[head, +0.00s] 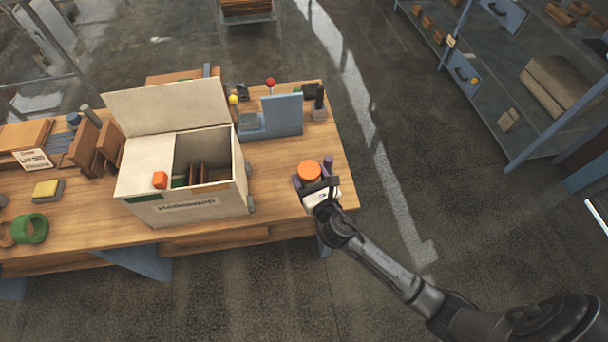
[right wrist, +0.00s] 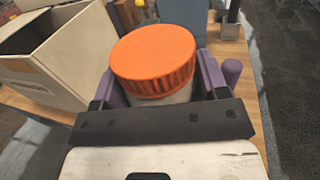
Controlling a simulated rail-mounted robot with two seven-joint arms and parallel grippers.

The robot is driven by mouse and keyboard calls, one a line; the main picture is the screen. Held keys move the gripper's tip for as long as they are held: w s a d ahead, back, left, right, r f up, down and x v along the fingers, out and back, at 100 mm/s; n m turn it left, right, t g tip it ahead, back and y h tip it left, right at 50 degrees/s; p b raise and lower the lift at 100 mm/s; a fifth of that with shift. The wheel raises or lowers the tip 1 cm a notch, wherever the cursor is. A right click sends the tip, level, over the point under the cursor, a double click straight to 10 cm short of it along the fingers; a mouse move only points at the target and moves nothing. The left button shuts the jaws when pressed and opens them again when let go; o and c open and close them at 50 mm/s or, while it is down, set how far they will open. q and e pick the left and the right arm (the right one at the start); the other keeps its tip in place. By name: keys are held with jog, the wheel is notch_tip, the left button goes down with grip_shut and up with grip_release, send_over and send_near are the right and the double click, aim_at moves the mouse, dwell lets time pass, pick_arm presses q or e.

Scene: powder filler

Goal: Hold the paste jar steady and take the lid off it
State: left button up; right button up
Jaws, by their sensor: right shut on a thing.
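The paste jar (right wrist: 170,98) stands upright near the right end of the wooden table, its orange lid (head: 309,171) on top. The ribbed lid (right wrist: 153,58) fills the middle of the right wrist view and looks level; a strip of pale jar body shows below it. My right gripper (head: 318,187) reaches in from the lower right and is shut on the jar, below the lid. Most of the jar body is hidden by the gripper. My left gripper is out of view.
A large open cream box (head: 190,206) with small items stands left of the jar. Behind the jar is a blue-grey fixture (head: 283,115) with a red ball-topped knob (head: 270,83). The table's right edge is close to the jar. Bare tabletop lies between box and jar.

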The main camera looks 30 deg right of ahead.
jog(key=o, duration=0.6)
jog(key=c, duration=1)
jog(key=shift+o, duration=0.2)
